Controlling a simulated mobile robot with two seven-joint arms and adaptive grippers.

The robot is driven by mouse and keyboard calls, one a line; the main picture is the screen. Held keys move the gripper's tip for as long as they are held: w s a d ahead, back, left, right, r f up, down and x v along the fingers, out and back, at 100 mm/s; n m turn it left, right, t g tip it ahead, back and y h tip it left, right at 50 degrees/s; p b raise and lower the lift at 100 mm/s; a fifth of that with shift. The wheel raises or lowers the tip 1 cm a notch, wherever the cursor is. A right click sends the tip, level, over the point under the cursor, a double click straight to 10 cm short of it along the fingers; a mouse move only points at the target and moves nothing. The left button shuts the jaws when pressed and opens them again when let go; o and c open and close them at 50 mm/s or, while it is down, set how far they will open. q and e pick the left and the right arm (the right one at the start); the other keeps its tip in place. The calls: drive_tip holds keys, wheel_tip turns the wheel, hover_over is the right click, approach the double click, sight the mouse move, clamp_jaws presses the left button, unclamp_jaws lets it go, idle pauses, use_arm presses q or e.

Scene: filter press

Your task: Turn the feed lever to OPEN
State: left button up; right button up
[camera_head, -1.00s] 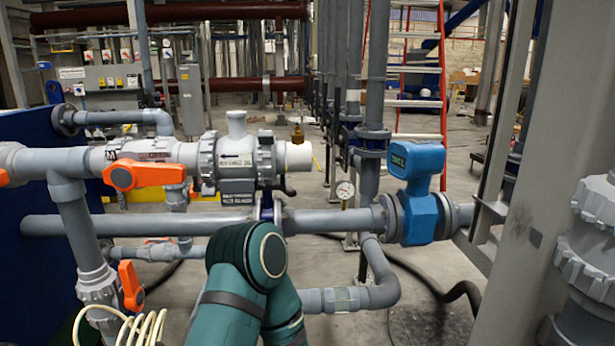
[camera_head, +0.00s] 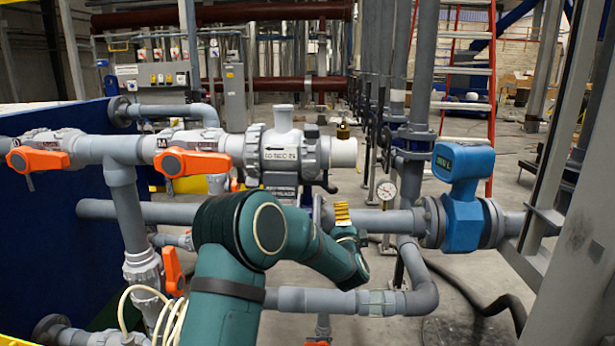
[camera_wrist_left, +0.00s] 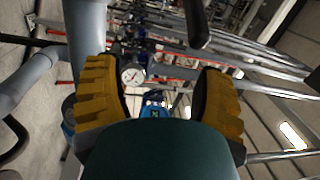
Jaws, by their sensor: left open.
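Three valve levers are orange: one at far left (camera_head: 38,160), one on the upper pipe by an "M" mark (camera_head: 195,162), and one lower on the vertical pipe (camera_head: 173,270). I cannot read which is the feed lever; no OPEN mark is legible. The two upper levers lie roughly along their pipe; the lower one hangs roughly upright. My left gripper (camera_head: 342,213), with yellow ribbed fingers, is right of the levers, in front of the middle pipe. In the left wrist view, its fingers (camera_wrist_left: 157,72) are spread with nothing held. My right gripper is not in view.
A pressure gauge (camera_head: 386,190) stands near my left gripper, also visible in the wrist view (camera_wrist_left: 132,74). A blue flow meter (camera_head: 463,195) is on the pipe at right. Grey pipes cross the front. Looped cables (camera_head: 165,318) hang at lower left.

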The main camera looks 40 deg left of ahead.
sight(329, 187)
use_arm(q)
drive_tip(key=a+r, duration=0.1)
drive_tip(key=a+r+y, duration=0.1)
drive_tip(key=r+y, duration=0.1)
drive_tip(key=r, duration=0.1)
drive_tip(key=shift+a+r, duration=0.1)
drive_tip(key=shift+a, duration=0.3)
drive_tip(key=p+x, duration=0.2)
drive_tip(key=x, duration=0.6)
drive_tip(key=shift+w+a, duration=0.15)
drive_tip(key=shift+a, duration=0.05)
drive_tip(key=c, duration=1.1)
